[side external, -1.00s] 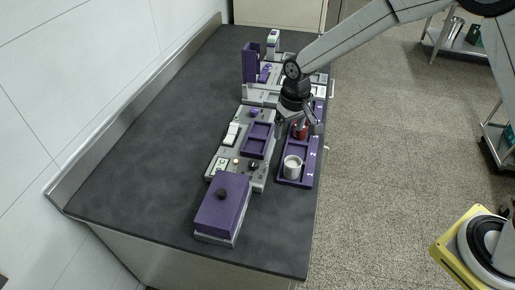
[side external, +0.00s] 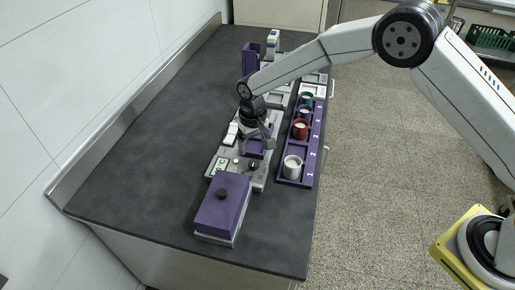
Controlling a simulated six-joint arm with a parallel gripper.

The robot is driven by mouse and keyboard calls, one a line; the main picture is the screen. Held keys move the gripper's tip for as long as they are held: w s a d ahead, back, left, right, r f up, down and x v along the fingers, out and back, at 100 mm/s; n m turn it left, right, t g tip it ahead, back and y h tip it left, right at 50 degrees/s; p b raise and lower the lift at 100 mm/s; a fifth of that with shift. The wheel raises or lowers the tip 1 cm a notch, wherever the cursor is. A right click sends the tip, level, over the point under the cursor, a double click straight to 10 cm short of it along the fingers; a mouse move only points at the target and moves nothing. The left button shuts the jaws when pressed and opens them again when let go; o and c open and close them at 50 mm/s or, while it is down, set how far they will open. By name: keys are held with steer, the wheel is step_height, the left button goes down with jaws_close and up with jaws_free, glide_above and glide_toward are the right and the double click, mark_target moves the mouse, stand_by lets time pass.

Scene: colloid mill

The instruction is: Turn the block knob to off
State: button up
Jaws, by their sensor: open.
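A small black knob (side external: 253,165) sits near the front end of the grey control panel (side external: 229,160), beside a small pale round light (side external: 236,161). Its exact setting is too small to read. My gripper (side external: 257,148) is open and points down over the panel's purple recessed block (side external: 254,154), just behind the black knob in the picture and apart from it. The gripper hides part of the purple block and the panel behind it.
A white rocker switch (side external: 231,133) is left of my gripper. A purple-lidded box (side external: 222,208) with a black top knob stands in front. A purple numbered rack (side external: 307,170) on the right holds a white mug (side external: 292,167), a red mug (side external: 300,129) and other cups. The left counter is clear.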

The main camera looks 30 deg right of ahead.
mark_target(254, 162)
steer(key=shift+f, duration=3.45)
steer(key=shift+c, duration=0.3)
jaws_close()
